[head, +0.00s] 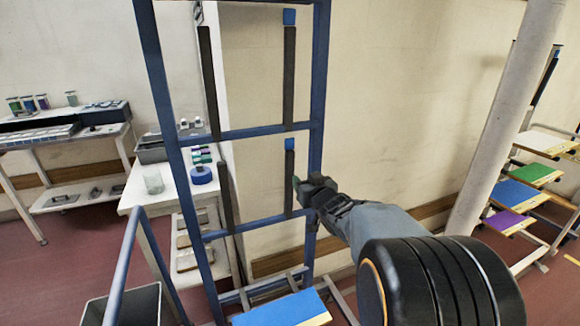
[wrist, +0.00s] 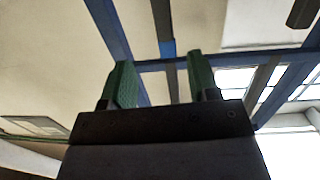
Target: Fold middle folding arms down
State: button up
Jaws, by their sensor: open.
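A blue frame rack (head: 316,90) stands in front of me with dark folding arms in pairs. The middle left arm (head: 225,195) and the middle right arm (head: 289,185) stand upright; the right one has a blue tip (head: 291,144). The upper left arm (head: 210,80) and upper right arm (head: 289,80) are also upright. My gripper (head: 298,184) is open beside the middle right arm, level with its mid-length. In the wrist view, my green fingers (wrist: 162,82) are apart; a dark bar with a blue part (wrist: 167,48) appears between them, contact unclear.
A blue board (head: 280,309) lies at the rack's lowest level. A side table (head: 135,196) with a blue roll (head: 201,175) stands left of and behind the rack. A pale column (head: 505,120) and another rack with coloured boards (head: 520,193) are at the right.

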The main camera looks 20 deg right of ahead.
aim_at(291, 161)
jog(key=shift+n+t+y, duration=0.3)
jog(key=shift+t+y, duration=0.2)
jog(key=shift+y, duration=0.1)
jog(key=w, duration=0.9)
jog(key=w+p, duration=0.1)
jog(key=w, duration=0.4)
jog(key=shift+w+d+r, duration=0.1)
jog(key=shift+w+d, duration=0.15)
jog(key=shift+d, duration=0.05)
jog(key=shift+c, duration=0.3)
grip_shut()
